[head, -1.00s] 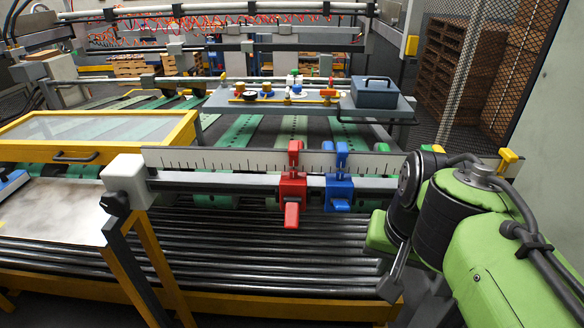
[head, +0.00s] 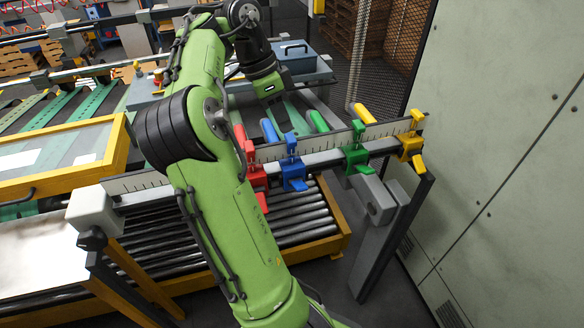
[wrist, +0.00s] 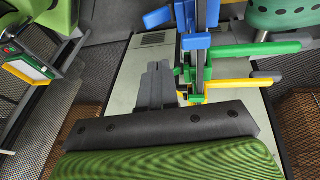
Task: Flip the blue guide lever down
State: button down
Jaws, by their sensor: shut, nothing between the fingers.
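The blue guide (head: 292,172) sits on the ruled rail, between the red and green guides, with a small blue knob on top. In the wrist view the blue guide (wrist: 197,41) is at the top centre, with a blue piece (wrist: 158,17) sticking out to the left. My gripper (wrist: 158,67) is shut and empty. Its grey fingertips point toward the blue guide from just below and left in that view, with no clear contact.
The green guide (head: 356,158) and yellow guide (head: 410,142) are to the right. Rollers (head: 300,215) lie below the rail. A blue-grey box (head: 305,65) stands behind. A wall panel (head: 500,150) closes the right.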

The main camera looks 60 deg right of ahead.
jog(key=f, duration=0.1)
jog(key=b, duration=0.6)
send_near(303, 185)
jog(key=x, duration=0.5)
jog(key=shift+d+f, duration=0.15)
jog(key=shift+d, duration=0.1)
jog(key=shift+s+a+f, duration=0.15)
jog(key=shift+a+f, duration=0.05)
jog(key=shift+f, duration=0.05)
jog(key=shift+f+b, duration=0.15)
jog(key=shift+b, duration=0.25)
jog(key=shift+s+a+h+b, duration=0.2)
jog(key=shift+h+b, duration=0.1)
jog(key=shift+b, duration=0.05)
jog(key=shift+t+b, duration=0.3)
jog(key=shift+b, duration=0.05)
